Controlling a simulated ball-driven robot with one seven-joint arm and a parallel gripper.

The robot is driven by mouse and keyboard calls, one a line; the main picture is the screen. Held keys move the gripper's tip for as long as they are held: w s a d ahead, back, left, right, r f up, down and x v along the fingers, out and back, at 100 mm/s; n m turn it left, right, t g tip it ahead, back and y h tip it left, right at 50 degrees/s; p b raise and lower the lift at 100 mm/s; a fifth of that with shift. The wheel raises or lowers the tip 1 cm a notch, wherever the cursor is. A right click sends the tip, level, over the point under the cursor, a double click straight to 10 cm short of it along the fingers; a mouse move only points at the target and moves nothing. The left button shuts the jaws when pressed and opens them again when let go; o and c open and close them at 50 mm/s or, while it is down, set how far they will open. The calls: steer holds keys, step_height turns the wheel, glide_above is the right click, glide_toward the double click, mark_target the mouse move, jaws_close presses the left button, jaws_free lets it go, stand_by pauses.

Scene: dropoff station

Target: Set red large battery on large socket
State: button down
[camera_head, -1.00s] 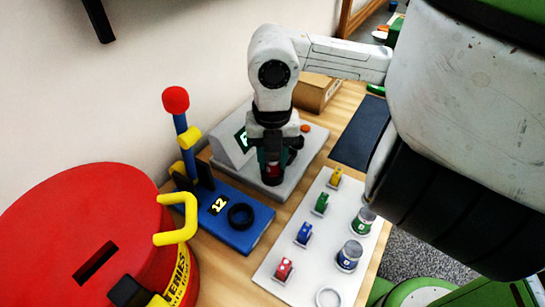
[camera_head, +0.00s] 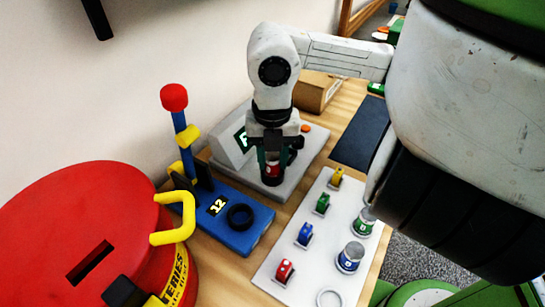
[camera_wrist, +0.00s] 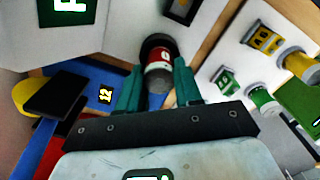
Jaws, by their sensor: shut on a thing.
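My gripper (camera_head: 272,166) points down over the grey station (camera_head: 291,184), with its green fingers on both sides of the red large battery (camera_head: 272,171). In the wrist view the battery (camera_wrist: 158,64) is red with a white band and a metallic near end, between the fingertips (camera_wrist: 158,82). Its far end meets a dark round socket (camera_wrist: 156,40) on the grey station; I cannot tell how deep it sits. The blue device (camera_head: 257,238) has another round black socket (camera_head: 240,216), which is empty.
A white tray (camera_head: 315,235) to the right holds several small coloured batteries and two larger ones, green (camera_head: 363,222) and blue (camera_head: 350,257). A red drum (camera_head: 80,220) stands at left. A cardboard box (camera_head: 318,92) and dark mat (camera_head: 360,135) lie behind.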

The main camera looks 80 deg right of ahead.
mark_target(273, 156)
steer(key=shift+f+b, duration=0.6)
steer(key=shift+b, duration=0.15)
stand_by(0.4)
steer(key=c, duration=1)
jaws_free()
steer(key=shift+c, duration=0.2)
steer(key=shift+r, duration=0.1)
steer(key=shift+r+p, duration=2.45)
steer(key=shift+r, duration=3)
